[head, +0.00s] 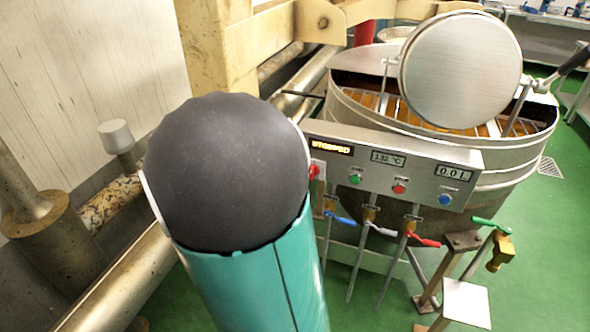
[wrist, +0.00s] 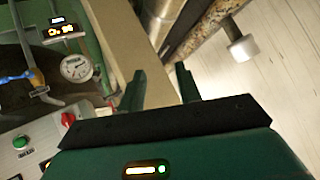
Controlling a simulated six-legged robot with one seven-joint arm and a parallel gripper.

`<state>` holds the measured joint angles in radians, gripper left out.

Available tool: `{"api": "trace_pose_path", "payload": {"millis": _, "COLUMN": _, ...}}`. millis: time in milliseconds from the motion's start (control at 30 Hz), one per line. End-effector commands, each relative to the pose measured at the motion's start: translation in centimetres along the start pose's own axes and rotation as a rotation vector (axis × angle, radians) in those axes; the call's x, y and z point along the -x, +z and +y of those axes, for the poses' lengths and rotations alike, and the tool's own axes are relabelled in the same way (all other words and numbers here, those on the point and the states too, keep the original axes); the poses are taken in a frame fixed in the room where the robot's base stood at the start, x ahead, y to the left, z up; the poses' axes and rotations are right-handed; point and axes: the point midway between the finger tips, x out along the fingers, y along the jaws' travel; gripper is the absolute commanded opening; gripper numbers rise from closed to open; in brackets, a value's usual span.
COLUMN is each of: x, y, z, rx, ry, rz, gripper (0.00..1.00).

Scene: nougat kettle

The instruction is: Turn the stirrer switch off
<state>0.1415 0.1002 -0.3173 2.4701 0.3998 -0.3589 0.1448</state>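The kettle's control panel (head: 420,180) carries a lit display (head: 331,147) that appears to read STOPPED. Below it, at the panel's left end, is a red knob (head: 314,170), seemingly the stirrer switch; I can read no label on it. My arm partly covers that end in the head view. In the wrist view the red knob (wrist: 68,119) is left of my gripper (wrist: 160,70), apart from it. The knob's exact setting is unclear. My gripper's two fingers are spread with nothing between them. The gripper is hidden in the head view.
A green button (head: 355,179), a red button (head: 399,188) and a blue button (head: 445,199) sit along the panel. Valves with blue, white and red handles hang below. A gauge (wrist: 77,68) and pipes (wrist: 190,35) lie around my gripper.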

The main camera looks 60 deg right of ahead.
Motion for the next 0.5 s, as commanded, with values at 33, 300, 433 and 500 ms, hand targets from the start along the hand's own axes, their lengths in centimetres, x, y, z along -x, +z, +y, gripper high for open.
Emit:
{"api": "trace_pose_path", "payload": {"millis": 33, "x": -1.7, "y": -0.2, "z": 2.7, "rx": -0.023, "ry": 0.065, "rz": 0.050, "gripper": 0.34}}
{"api": "trace_pose_path", "payload": {"millis": 300, "x": -4.6, "y": -2.9, "z": 17.3, "rx": -0.047, "ry": 0.393, "rz": 0.421, "gripper": 0.34}}
{"api": "trace_pose_path", "payload": {"millis": 433, "x": -3.5, "y": -3.8, "z": 22.6, "rx": 0.012, "ry": 0.516, "rz": 0.585, "gripper": 0.34}}
{"api": "trace_pose_path", "payload": {"millis": 500, "x": -2.8, "y": -4.2, "z": 24.4, "rx": 0.048, "ry": 0.560, "rz": 0.652, "gripper": 0.34}}
